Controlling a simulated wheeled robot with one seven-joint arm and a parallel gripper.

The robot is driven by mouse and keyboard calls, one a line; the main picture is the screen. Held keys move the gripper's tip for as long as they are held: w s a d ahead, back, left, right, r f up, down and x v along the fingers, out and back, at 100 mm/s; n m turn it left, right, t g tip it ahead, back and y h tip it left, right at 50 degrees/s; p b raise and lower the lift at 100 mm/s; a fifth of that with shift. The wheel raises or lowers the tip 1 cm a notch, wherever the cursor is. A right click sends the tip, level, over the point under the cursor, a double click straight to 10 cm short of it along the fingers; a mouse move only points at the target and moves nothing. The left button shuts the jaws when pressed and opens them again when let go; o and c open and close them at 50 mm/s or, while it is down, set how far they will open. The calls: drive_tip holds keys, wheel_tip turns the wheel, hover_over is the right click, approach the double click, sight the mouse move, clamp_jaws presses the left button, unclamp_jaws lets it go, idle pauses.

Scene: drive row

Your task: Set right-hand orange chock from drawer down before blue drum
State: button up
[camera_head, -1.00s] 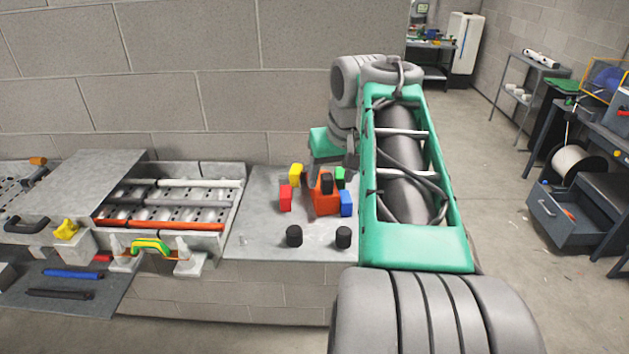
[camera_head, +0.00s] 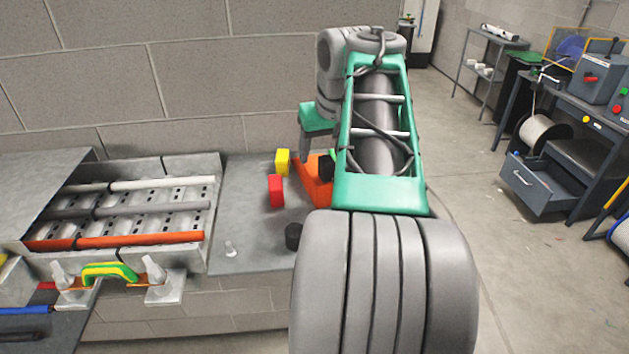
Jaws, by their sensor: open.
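An open grey drawer (camera_head: 538,195) juts from the dark bench at the right. I cannot make out an orange chock in it from here. A blue round thing (camera_head: 572,50) stands behind a yellow frame on the bench, and part of a blue reel (camera_head: 622,236) shows at the right edge. I cannot tell which is the blue drum. My gripper (camera_head: 310,143) is open over the grey shelf, far left of the drawer; my arm hides much of it.
A black-and-white reel (camera_head: 544,132) sits by the bench. The shelf under my gripper holds red (camera_head: 276,190), yellow (camera_head: 282,162) and orange (camera_head: 316,182) pieces. Rods (camera_head: 140,240) lie in a tray at left. The floor between shelf and bench is mostly clear.

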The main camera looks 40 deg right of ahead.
sight(314, 161)
drive_tip(key=x, duration=0.7)
drive_tip(key=shift+a, duration=0.25)
drive_tip(key=shift+s+r, duration=0.1)
drive_tip(key=shift+r, duration=0.05)
clamp_jaws()
